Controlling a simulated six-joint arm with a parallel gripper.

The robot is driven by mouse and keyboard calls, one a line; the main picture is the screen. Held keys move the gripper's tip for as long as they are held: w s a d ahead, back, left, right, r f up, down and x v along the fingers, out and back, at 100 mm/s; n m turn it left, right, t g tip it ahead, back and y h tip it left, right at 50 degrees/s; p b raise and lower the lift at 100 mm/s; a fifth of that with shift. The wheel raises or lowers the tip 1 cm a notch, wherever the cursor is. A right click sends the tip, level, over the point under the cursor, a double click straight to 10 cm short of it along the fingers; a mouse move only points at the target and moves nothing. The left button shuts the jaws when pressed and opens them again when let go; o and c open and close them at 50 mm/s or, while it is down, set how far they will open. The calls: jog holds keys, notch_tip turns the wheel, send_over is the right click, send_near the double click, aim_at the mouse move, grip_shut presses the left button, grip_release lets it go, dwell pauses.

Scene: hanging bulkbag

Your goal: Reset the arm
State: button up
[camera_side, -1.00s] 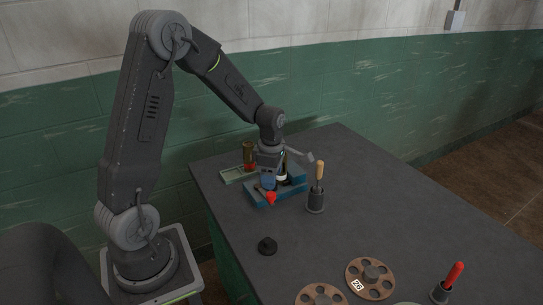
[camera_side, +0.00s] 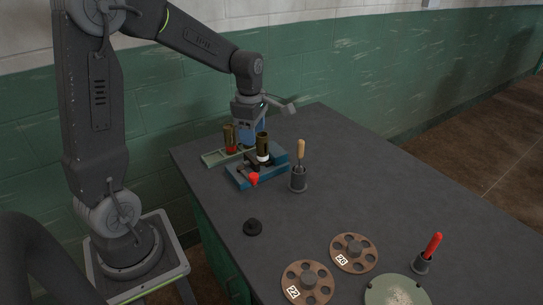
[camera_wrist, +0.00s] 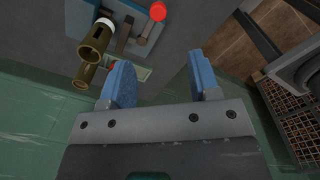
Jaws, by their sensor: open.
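My gripper (camera_side: 250,132) is above the back of the dark table, just over and behind the blue fixture (camera_side: 240,178). In the wrist view its two blue fingers (camera_wrist: 160,85) are spread apart with nothing between them. Two brass cylinders stand by it in the side view: one (camera_side: 263,146) on the blue fixture, with a white band low on it, and one (camera_side: 229,138) near the pale green tray (camera_side: 212,159). The wrist view also shows a brass cylinder (camera_wrist: 96,42) to the left of the fingers.
A red knob (camera_side: 254,179) sits at the fixture's front. A wooden-handled tool stands in a dark holder (camera_side: 299,181) close by. A black knob (camera_side: 253,227), discs marked 22 (camera_side: 307,284) and 26 (camera_side: 354,253), and a red-handled tool (camera_side: 432,246) are nearer.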

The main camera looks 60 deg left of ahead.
jog(key=s+d+r+m+t, duration=0.2)
jog(key=s+d+r+m, duration=0.2)
jog(key=m, duration=0.9)
jog(key=s+d+r+m+t, duration=0.3)
jog(key=s+d+r+m, duration=0.2)
jog(key=s+d+m, duration=0.6)
jog(key=shift+d+m, duration=0.15)
jog(key=shift+m, duration=0.75)
